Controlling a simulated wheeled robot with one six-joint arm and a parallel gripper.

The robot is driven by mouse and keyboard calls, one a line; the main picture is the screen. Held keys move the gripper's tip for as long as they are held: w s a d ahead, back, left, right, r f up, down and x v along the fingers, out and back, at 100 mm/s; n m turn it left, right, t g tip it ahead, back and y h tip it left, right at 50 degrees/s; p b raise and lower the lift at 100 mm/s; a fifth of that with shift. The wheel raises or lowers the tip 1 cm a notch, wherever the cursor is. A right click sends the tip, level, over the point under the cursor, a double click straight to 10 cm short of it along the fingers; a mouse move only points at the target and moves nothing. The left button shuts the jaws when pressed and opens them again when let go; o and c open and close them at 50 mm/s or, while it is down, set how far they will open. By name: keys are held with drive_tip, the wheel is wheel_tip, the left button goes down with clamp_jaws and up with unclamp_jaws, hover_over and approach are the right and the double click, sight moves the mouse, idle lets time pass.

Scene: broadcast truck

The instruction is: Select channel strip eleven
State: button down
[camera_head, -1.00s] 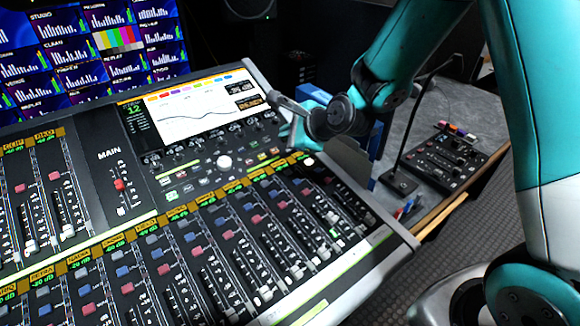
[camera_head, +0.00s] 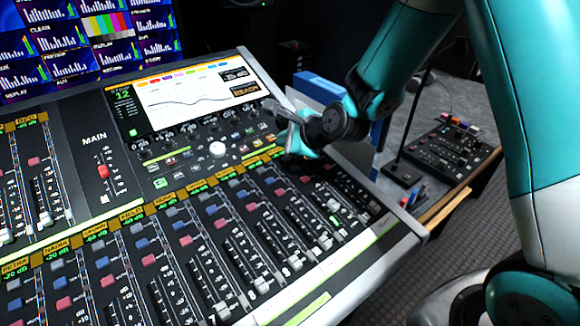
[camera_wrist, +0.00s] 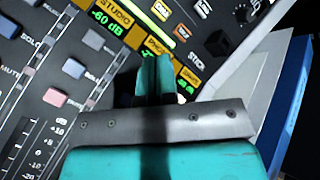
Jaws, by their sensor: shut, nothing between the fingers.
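The mixing console (camera_head: 100,205) fills the left and middle of the head view, with channel strips in a row under orange-green label displays. Its screen (camera_head: 190,100) shows a green 12 and a curve. My gripper (camera_head: 292,150) is shut and empty over the top of the rightmost strips. In the wrist view its fingertips (camera_wrist: 154,72) stand in front of the label row, beside the STUDIO -60 dB label (camera_wrist: 108,24), partly covering the label right of it. A further label (camera_wrist: 188,77) shows at the right.
A blue binder (camera_head: 378,130) and pale papers stand right of the console. A small control box (camera_head: 445,150) and a thin gooseneck stand on the grey side desk. Monitors (camera_head: 40,40) are behind the console.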

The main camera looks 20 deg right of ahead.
sight(288, 166)
drive_tip(key=shift+w+f, duration=0.1)
drive_tip(key=shift+f, duration=0.7)
drive_tip(key=shift+f+b, duration=0.15)
drive_tip(key=shift+b, duration=0.15)
idle(1.2)
drive_tip(key=shift+f, duration=0.25)
drive_tip(key=shift+f+b, duration=0.35)
drive_tip(key=shift+f, duration=0.1)
idle(0.5)
drive_tip(key=shift+r, duration=0.1)
drive_tip(key=shift+s+r+p, duration=0.2)
drive_tip(key=shift+r+p, duration=0.55)
drive_tip(key=shift+p, duration=0.05)
drive_tip(key=r+p, duration=0.4)
drive_tip(key=r, duration=0.1)
drive_tip(key=shift+s+d, duration=0.1)
drive_tip(key=shift+s, duration=0.25)
